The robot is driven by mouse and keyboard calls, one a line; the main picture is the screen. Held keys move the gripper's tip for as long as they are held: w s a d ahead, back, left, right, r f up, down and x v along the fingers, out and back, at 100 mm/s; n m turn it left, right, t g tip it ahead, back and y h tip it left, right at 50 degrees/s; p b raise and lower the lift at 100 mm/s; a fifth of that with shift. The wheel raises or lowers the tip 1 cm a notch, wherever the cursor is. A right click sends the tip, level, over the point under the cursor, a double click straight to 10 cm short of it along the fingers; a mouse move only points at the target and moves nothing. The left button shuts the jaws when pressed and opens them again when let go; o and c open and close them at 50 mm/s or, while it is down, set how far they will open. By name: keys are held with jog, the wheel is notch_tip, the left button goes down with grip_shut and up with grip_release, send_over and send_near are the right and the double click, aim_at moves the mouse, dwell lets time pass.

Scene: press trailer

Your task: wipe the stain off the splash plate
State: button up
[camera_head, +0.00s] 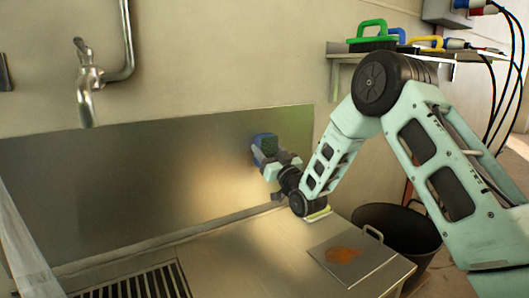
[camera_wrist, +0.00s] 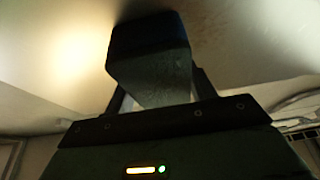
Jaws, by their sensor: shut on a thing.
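The splash plate (camera_head: 130,175) is a long upright sheet of bare metal on the wall behind the counter. I see no clear stain on its visible face; the part behind the block is hidden. My gripper (camera_head: 270,160) is shut on a blue and dark block (camera_head: 264,142), near the right end of the plate. The block is at or very near the plate; I cannot tell if it touches. In the wrist view the block (camera_wrist: 150,60) looks dark between the fingers, close to a pale surface. An orange stain (camera_head: 343,255) lies on a flat handled panel (camera_head: 330,270) on the counter.
A tap (camera_head: 88,80) hangs over the left of the plate. A slotted drain (camera_head: 135,285) lies at the front left of the metal counter (camera_head: 225,255). A black bucket (camera_head: 400,228) stands at right. A wall shelf (camera_head: 345,56) holds green, blue and yellow handled things. Cables hang at far right.

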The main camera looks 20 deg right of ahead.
jog(key=d, duration=0.3)
jog(key=w+d, duration=0.1)
jog(key=d, duration=0.1)
jog(key=shift+w+d, duration=0.1)
jog(key=shift+d, duration=0.3)
jog(key=shift+a, duration=0.1)
jog(key=s+d+b, duration=0.1)
jog(key=s, duration=0.5)
dwell(0.4)
jog(key=shift+s+d, duration=0.15)
jog(key=shift+s, duration=0.6)
jog(key=shift+s+d, duration=0.15)
jog(key=shift+s, duration=0.6)
jog(key=shift+b, duration=0.3)
